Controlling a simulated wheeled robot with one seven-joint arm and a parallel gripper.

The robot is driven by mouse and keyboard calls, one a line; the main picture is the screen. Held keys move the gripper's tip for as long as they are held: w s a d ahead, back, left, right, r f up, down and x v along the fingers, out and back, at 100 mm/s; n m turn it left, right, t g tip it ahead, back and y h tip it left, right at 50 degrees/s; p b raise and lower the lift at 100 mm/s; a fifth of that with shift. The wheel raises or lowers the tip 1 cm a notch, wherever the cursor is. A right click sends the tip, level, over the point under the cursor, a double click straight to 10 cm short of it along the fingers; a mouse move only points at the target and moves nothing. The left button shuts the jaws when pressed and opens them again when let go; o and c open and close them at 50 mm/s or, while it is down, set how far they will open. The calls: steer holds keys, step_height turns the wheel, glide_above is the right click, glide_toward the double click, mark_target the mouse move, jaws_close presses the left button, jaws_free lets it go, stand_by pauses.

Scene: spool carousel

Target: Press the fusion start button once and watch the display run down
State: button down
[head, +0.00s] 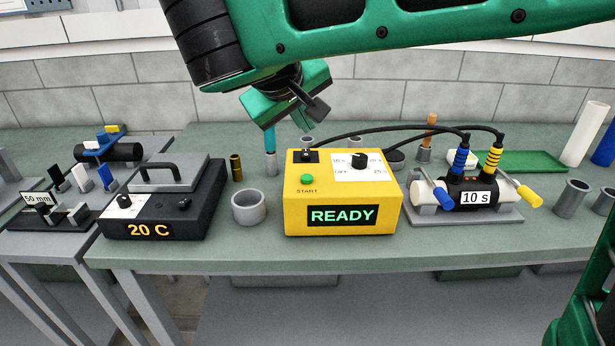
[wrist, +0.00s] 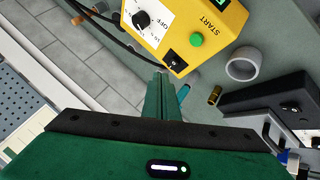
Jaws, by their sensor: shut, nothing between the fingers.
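The yellow fusion box (head: 340,220) stands on the bench in the middle of the head view. Its green START button (head: 307,180) is on the left of the top face. Its front display (head: 341,216) reads READY in green. A black dial (head: 359,161) sits on a white scale beside the button. My gripper (head: 311,119) is shut and empty, above and behind the box, apart from it. In the wrist view the shut fingers (wrist: 160,90) point toward the box (wrist: 190,25), and the green button (wrist: 196,40) shows clear of them.
Two black cables run from the box to a black coupler (head: 470,193) marked 10 s, at the right. A grey ring (head: 249,207) stands left of the box, near a black heater (head: 165,210) reading 20 C. Bench space in front of the box is narrow.

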mark_target(305, 180)
steer(key=shift+f, duration=4.35)
steer(key=shift+f, duration=0.2)
steer(key=shift+s+f, duration=0.1)
steer(key=shift+f, duration=0.1)
steer(key=shift+f, duration=0.4)
steer(key=shift+r, duration=0.85)
steer(key=shift+r, duration=2.5)
